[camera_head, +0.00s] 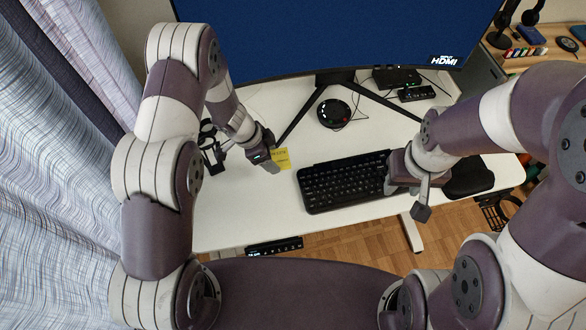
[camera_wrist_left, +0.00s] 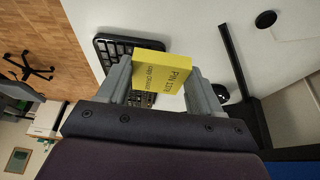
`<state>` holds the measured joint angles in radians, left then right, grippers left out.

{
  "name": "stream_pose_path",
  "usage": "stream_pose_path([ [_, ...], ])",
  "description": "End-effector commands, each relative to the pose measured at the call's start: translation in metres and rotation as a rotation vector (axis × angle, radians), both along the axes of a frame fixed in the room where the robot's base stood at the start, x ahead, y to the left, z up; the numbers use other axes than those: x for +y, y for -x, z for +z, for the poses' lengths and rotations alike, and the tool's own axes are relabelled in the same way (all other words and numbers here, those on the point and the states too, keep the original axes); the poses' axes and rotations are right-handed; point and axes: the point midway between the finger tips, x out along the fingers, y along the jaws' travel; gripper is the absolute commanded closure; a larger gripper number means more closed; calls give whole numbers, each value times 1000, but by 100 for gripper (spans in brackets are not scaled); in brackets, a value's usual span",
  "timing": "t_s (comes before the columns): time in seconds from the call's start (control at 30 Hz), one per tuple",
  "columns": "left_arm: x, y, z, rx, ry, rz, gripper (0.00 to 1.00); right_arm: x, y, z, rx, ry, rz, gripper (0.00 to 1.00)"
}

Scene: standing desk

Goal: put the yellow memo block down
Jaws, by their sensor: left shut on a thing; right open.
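The yellow memo block (camera_head: 282,158) is in my left gripper (camera_head: 271,163), over the white desk to the left of the keyboard. In the left wrist view the block (camera_wrist_left: 158,72) sits between the two grey fingers of my left gripper (camera_wrist_left: 158,85), with dark writing on its face. The gripper is shut on it. I cannot tell how far the block is above the desk. My right gripper (camera_head: 415,196) is open at the right end of the keyboard; what lies between its fingers is unclear.
The black keyboard (camera_head: 345,181) lies on the white desk (camera_head: 238,207). A round black device (camera_head: 334,113) and the monitor (camera_head: 330,35) stand behind. A dark object (camera_head: 212,150) is left of my left gripper. The desk's front left is clear.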

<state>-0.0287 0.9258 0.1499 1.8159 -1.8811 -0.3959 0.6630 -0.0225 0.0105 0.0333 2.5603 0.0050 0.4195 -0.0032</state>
Motion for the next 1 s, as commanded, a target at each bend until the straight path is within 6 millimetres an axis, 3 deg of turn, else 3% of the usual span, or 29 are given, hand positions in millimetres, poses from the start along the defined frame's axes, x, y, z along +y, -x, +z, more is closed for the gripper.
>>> stream_pose_path([
  [0.13,6,21,-20,5,1,5,65,0,0,-18,0,0,0,57],
  [0.3,18,70,-52,4,0,8,65,1,0,-48,0,0,0,57],
  [0.5,28,107,-69,0,0,6,65,0,0,-58,0,0,0,57],
  [0.8,29,113,-109,0,-1,4,65,1,0,-64,0,0,0,57],
  [1.0,29,113,-110,-1,-1,3,65,1,0,-64,0,0,0,57],
])
